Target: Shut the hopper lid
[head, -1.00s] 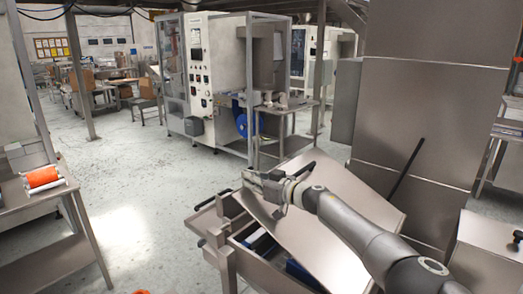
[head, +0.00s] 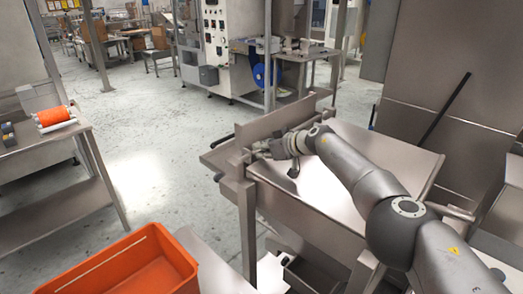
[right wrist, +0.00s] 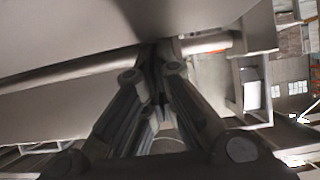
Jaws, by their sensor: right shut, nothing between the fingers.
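The hopper lid (head: 322,200) is a flat steel panel that lies low and close to level over the hopper (head: 310,226). I cannot tell whether its edge rests fully on the rim. My right gripper (head: 258,150) is at the lid's left edge, near the upright plate of the frame, with the arm reaching over the lid from the right. In the right wrist view, its fingers (right wrist: 160,80) are together and empty, close beside a broad steel surface. Whether they touch it is unclear. My left gripper is not in view.
An orange crate (head: 128,262) stands at the front left. A steel table (head: 50,150) with an orange spool (head: 54,116) is at the left. A tall steel cabinet (head: 455,130) stands behind the hopper at right. The floor at left centre is open.

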